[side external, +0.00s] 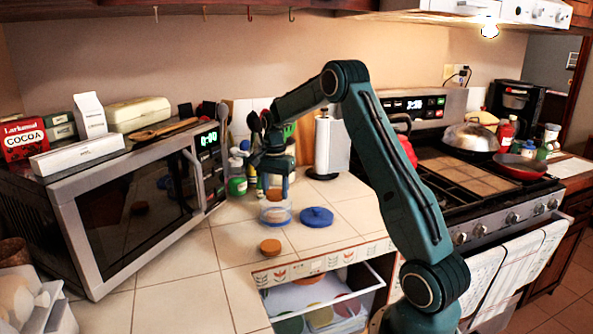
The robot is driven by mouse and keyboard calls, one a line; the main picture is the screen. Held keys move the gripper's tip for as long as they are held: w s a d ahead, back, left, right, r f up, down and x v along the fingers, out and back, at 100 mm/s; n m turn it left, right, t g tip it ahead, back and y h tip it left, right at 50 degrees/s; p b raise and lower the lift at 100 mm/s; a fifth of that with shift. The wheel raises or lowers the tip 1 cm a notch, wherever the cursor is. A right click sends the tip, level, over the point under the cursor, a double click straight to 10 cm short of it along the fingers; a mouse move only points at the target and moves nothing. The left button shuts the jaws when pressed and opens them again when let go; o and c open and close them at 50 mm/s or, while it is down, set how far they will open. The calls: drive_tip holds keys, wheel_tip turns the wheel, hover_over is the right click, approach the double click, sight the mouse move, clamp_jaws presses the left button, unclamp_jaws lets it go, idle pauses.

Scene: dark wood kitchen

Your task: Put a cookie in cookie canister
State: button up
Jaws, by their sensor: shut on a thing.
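My gripper (276,190) points down just above the cookie canister (275,215), a low clear container on the tiled counter. It is shut on a brown cookie (274,195), which is at the level of the canister's open top; I cannot tell whether it is below the rim. A second round orange-brown cookie (270,246) lies flat on the counter in front of the canister. A round blue lid (316,216) with a knob lies on the counter to the right of the canister. The canister's contents are too small to make out.
A microwave (135,190) stands at the left with boxes on top. Bottles (237,180) and utensils stand close behind my gripper. A paper towel holder (330,150) is behind the lid. An open drawer (320,295) is in front. Counter left of the front cookie is clear.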

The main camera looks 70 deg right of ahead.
idle(0.7)
drive_tip(key=o, duration=1)
drive_tip(key=shift+o, duration=0.2)
drive_tip(key=shift+r, duration=0.1)
wheel_tip(320, 180, up, 14)
idle(0.6)
